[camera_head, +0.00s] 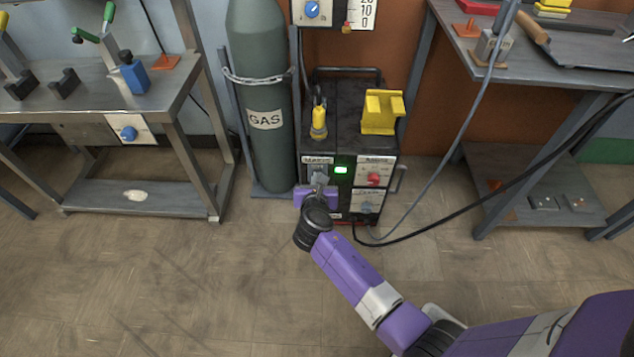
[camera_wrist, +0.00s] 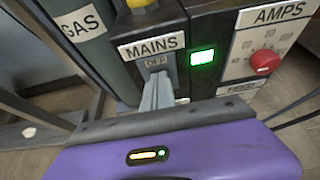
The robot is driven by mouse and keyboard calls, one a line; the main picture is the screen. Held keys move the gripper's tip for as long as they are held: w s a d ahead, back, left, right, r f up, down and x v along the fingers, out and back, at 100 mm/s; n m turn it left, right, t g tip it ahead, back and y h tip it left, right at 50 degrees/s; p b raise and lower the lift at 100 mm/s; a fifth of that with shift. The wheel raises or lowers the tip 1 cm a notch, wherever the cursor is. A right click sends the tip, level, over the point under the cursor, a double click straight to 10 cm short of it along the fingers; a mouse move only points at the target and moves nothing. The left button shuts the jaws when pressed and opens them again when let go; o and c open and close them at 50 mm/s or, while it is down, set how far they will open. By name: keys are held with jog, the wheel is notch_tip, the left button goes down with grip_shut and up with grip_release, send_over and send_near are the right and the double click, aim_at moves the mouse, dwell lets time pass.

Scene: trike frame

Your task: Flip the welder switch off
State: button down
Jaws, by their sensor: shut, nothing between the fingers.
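The welder (camera_head: 345,130) is a dark box standing on the floor beside a gas cylinder. Its MAINS switch panel (camera_head: 317,165) is at the upper left of its front, and in the wrist view the panel (camera_wrist: 155,64) shows an OFF mark above my fingers. A green lamp (camera_head: 341,170) is lit right of the switch, and it also glows in the wrist view (camera_wrist: 202,57). My gripper (camera_head: 319,184) is shut and empty, its fingertips (camera_wrist: 157,84) right at the switch panel. The fingers hide most of the switch; I cannot tell its position or whether they touch it.
A red AMPS knob (camera_wrist: 265,61) is right of the lamp. The green gas cylinder (camera_head: 262,80) stands close on the left, chained. A yellow holder (camera_head: 381,112) sits on the welder. Cables run to the right-hand bench (camera_head: 520,75). Floor in front is mostly clear.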

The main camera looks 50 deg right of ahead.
jog(key=shift+w+d+r+p, duration=0.15)
jog(key=shift+w+d+p, duration=0.1)
jog(key=shift+p, duration=0.35)
jog(key=shift+r, duration=0.1)
jog(key=shift+r+p, duration=0.7)
jog(key=shift+p, duration=0.3)
jog(key=shift+s, duration=0.1)
